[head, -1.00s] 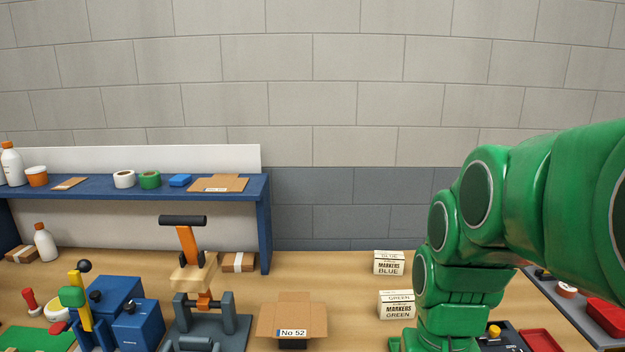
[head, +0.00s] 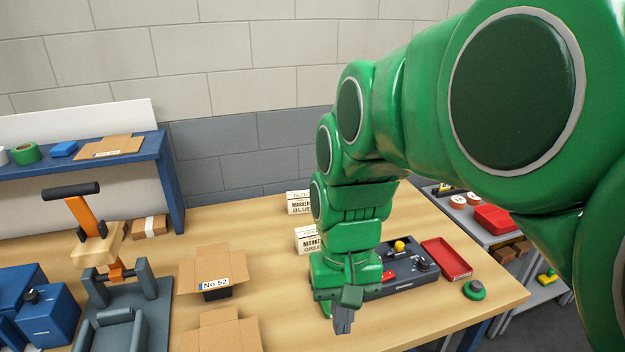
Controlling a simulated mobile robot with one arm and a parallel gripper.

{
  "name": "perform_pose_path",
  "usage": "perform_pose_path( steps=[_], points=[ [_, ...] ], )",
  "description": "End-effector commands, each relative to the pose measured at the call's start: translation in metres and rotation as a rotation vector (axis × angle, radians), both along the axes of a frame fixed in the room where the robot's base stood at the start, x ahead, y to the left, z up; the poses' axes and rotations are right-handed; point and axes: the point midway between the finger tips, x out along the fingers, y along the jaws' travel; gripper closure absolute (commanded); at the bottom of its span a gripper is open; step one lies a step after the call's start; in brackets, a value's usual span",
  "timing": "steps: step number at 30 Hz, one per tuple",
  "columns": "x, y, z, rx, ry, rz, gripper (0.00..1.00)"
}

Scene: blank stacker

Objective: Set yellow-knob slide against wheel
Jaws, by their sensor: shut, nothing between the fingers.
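A dark control box (head: 405,273) lies on the wooden table at the right. A yellow knob (head: 400,245) stands on its top near the back. My arm covers the left part of the box, and I cannot make out a wheel or the slide's track. My gripper (head: 343,327) points down in front of the box's left end, over the table. Its fingers are together with nothing between them, apart from the yellow knob.
Marker boxes (head: 299,202) stand behind my arm. An open carton labelled No 52 (head: 212,268) is at the left. Bare table lies in front of my gripper.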

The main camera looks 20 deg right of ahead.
Motion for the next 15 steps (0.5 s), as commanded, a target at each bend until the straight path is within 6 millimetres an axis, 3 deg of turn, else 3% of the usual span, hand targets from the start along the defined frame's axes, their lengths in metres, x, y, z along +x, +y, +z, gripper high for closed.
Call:
perform_pose_path(
  steps=[15],
  points=[
    [0.115,-0.043,0.031,0.058,0.031,-0.251,1.00]
  ],
)
